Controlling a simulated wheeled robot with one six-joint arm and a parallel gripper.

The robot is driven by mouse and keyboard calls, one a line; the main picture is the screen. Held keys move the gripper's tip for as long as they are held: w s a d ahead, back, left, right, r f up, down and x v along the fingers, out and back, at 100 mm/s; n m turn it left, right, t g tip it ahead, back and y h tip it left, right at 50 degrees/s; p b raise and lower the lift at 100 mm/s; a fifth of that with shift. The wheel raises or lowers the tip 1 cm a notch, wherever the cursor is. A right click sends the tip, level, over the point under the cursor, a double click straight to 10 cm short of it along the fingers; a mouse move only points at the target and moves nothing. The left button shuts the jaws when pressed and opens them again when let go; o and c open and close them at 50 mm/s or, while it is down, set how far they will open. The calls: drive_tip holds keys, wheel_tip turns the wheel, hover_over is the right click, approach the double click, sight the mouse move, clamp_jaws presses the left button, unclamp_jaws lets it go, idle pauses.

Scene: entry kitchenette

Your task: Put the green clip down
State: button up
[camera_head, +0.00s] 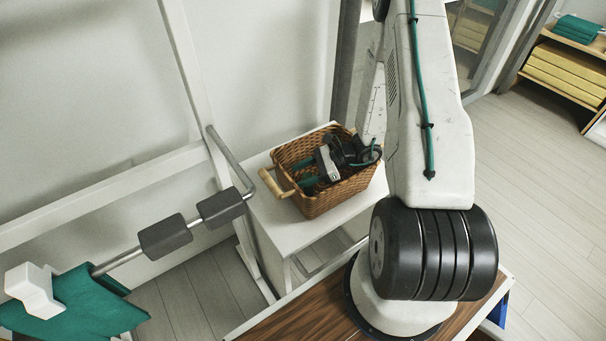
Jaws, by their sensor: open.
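My gripper (305,172) is at the wicker basket (322,201), with its dark and silver body over the basket's opening. Two dark green finger-like parts point left and stand apart, so it looks open. I cannot make out a separate green clip. Some of the green at the fingers could belong to it, but I cannot tell. The inside of the basket is mostly hidden by my gripper and the basket's walls.
The basket stands on a white side table (268,222) against the wall. A metal rail with dark grey pads (166,237) runs at the left, near a teal cloth (85,305) and a white block (32,290). A shelf (560,75) with yellow and teal folded cloths stands far right. The floor right is clear.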

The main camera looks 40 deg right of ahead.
drive_tip(key=r+v, duration=0.1)
drive_tip(key=v, duration=1.1)
drive_tip(key=s+a+r+n+g+h, duration=0.1)
drive_tip(key=a+r+n+g+h, duration=0.15)
drive_tip(key=a+r+n, duration=0.55)
drive_tip(key=s+a+r+n+g+h, duration=0.15)
drive_tip(key=a+r+n+g, duration=0.3)
drive_tip(key=r, duration=0.85)
drive_tip(key=s+a+r+n+t+h, duration=0.1)
drive_tip(key=s+a+r+n+h, duration=0.2)
drive_tip(key=s, duration=0.5)
drive_tip(key=s+a+r+n+t+h, duration=0.2)
drive_tip(key=s+a+r+n+h, duration=0.2)
drive_tip(key=s+r+n, duration=0.3)
drive_tip(key=shift+s+r+h, duration=0.6)
drive_tip(key=shift+s+r, duration=0.1)
drive_tip(key=shift+r, duration=0.4)
